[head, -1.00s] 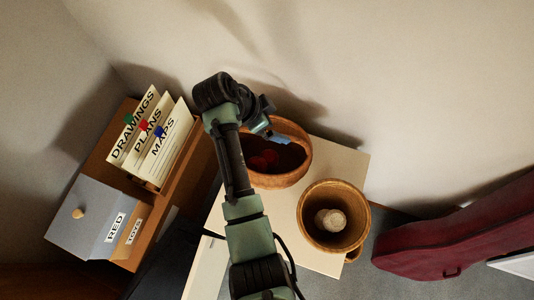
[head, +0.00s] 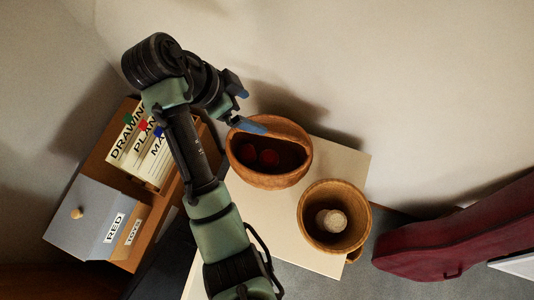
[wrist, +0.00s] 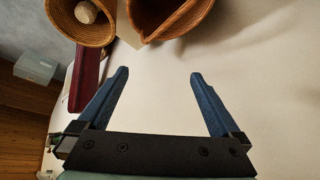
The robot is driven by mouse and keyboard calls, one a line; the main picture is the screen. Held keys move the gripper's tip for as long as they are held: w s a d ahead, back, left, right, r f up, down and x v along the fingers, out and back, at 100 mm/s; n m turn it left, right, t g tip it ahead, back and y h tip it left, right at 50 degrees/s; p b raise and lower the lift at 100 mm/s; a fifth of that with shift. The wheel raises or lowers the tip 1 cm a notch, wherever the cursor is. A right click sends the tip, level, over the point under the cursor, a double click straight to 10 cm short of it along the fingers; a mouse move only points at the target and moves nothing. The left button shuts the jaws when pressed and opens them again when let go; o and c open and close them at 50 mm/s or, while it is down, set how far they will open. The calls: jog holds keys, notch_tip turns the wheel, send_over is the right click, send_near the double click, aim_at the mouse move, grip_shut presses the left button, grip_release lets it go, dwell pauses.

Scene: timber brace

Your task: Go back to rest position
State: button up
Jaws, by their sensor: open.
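My gripper (head: 246,108) is open and empty, with its blue fingers spread, at the upper left of the larger wooden bowl (head: 270,180) in the head view. The wrist view also shows my gripper (wrist: 158,95) with nothing between the fingers. The larger bowl holds dark red round things (head: 268,157). In the wrist view this bowl (wrist: 165,22) is at the top, beyond the fingertips. My arm covers part of the file folders.
A second wooden bowl (head: 312,236) holds a pale round object (head: 331,221). Both bowls stand on a pale table (head: 262,222). A wooden organizer (head: 150,215) with folders (head: 137,145) and a grey drawer (head: 82,222) is at left. A dark red case (head: 440,240) is at right.

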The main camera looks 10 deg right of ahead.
dwell(0.3)
jog(key=w+r+n+t+y+b, duration=0.1)
jog(key=w+r+n+t+b, duration=0.4)
jog(key=w+r+t, duration=0.4)
notch_tip(320, 180, up, 11)
jog(key=w+a+n+t+y+b, duration=0.2)
jog(key=w+n+t+b, duration=0.15)
jog(key=t, duration=0.25)
jog(key=s+a+r+n+t+y+b, duration=0.1)
jog(key=s+r+n+t+y+b, duration=0.1)
jog(key=s+r+n+t+b, duration=0.2)
jog(key=s+r+n+t, duration=0.3)
jog(key=s+r+t, duration=0.4)
jog(key=s+r, duration=0.6)
notch_tip(320, 180, up, 4)
jog(key=shift+s+a+r+y+b, duration=0.1)
jog(key=shift+s+a+y+b, duration=0.05)
jog(key=shift+a+y+b, duration=0.25)
